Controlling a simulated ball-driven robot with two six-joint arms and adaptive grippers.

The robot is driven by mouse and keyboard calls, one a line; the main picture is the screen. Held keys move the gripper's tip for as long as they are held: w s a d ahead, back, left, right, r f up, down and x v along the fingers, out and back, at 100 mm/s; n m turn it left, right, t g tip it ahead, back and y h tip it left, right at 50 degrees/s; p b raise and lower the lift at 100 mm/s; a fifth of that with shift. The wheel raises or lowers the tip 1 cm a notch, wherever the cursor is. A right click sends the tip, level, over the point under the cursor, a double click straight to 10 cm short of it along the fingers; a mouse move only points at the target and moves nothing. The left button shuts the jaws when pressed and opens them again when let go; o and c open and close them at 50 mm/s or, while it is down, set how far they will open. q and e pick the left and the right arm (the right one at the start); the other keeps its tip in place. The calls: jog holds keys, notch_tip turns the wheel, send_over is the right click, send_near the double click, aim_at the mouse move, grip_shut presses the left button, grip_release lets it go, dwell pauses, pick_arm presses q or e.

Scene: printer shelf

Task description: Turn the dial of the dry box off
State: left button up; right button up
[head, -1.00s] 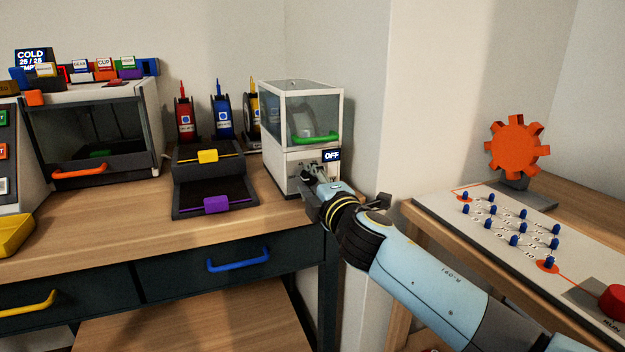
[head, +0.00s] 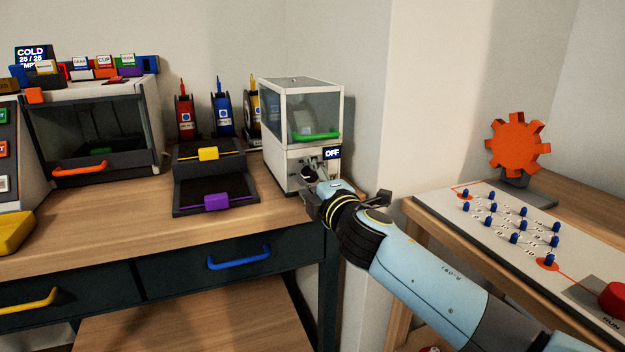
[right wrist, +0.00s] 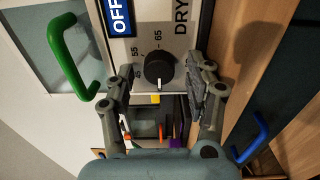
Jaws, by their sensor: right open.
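The dry box (head: 313,110) is a white cabinet with glass panes and a green handle (head: 315,136) at the right end of the workbench. Its small display (head: 332,153) reads OFF. In the right wrist view, the black round dial (right wrist: 159,68) sits on the white front panel beside the marks 55 and 65, with a white pointer mark near its lower edge. My right gripper (right wrist: 162,88) is open, its fingers on either side of the dial with visible gaps. In the head view my right gripper (head: 311,180) is at the box's lower front and hides the dial. My left gripper is not in view.
A filament stand with a yellow handle (head: 207,154) and a purple handle (head: 217,201) stands left of the box. A printer with an orange handle (head: 79,169) is further left. Right is a table with a peg board (head: 480,207) and an orange gear (head: 517,146).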

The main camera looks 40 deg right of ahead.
jog(key=v, duration=1.2)
jog(key=s+f+m+g+y, duration=0.1)
jog(key=s+f+m+g, duration=0.4)
jog(key=f, duration=1.2)
jog(key=s+f+g, duration=0.4)
jog(key=s+f, duration=0.4)
jog(key=f, duration=0.9)
jog(key=s+f+m+g, duration=0.2)
jog(key=s+f, duration=0.4)
jog(key=s, duration=0.4)
jog(key=s+a+f+m+g+y, duration=0.1)
jog(key=s+f+m+g, duration=0.2)
jog(key=s, duration=0.8)
jog(key=s+a+f+m+g+y, duration=0.1)
jog(key=s+f+m+g, duration=0.2)
jog(key=s+f+m, duration=0.2)
jog(key=s+f, duration=0.3)
jog(key=s, duration=0.3)
jog(key=shift+a+f, duration=0.15)
jog(key=shift+f, duration=0.2)
jog(key=shift+s, duration=0.1)
jog(key=shift+c, duration=0.2)
